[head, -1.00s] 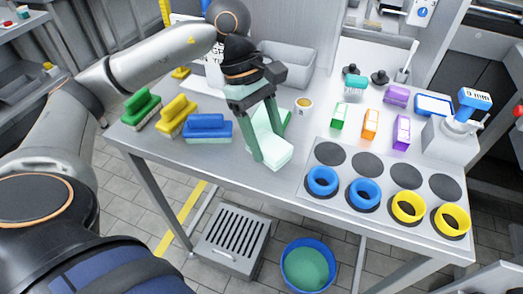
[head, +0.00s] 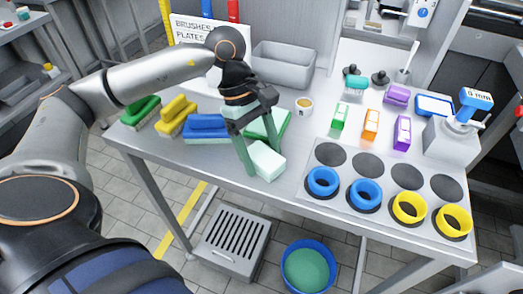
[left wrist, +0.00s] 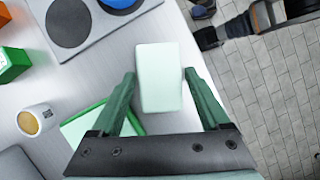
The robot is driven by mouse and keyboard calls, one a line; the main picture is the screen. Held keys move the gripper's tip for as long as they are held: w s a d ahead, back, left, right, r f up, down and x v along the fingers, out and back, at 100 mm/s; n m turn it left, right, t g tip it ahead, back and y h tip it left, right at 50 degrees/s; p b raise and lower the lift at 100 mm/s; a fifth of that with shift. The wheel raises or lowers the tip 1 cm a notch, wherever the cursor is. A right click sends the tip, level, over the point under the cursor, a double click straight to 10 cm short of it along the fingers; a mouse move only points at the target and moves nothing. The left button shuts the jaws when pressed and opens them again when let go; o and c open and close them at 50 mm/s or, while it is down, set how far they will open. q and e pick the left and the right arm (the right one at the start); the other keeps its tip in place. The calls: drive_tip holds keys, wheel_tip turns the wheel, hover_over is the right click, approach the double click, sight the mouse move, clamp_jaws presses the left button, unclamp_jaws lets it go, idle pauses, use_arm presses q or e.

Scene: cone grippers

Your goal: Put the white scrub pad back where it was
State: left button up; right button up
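The white scrub pad (head: 267,161), a pale mint-white block, is near the table's front edge in the head view. It also shows in the left wrist view (left wrist: 158,78), between the two green fingers. Whether the pad touches the table is unclear. A green-rimmed pale mat (head: 284,121) lies just behind, partly hidden by the gripper. My right gripper is not in view.
Green, yellow and blue brushes (head: 207,127) stand left on the table (head: 190,156). A paper cup (head: 304,104) and grey bin (head: 285,66) are behind. A panel with blue and yellow rings (head: 322,181) lies right. A blue bucket (head: 307,266) is on the floor.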

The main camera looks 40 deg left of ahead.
use_arm(q)
drive_tip(key=shift+o, duration=0.7)
drive_tip(key=shift+r, duration=0.25)
drive_tip(key=p+v, duration=0.1)
drive_tip(key=v, duration=1)
drive_tip(key=shift+a+r, duration=0.15)
drive_tip(key=shift+r, duration=0.25)
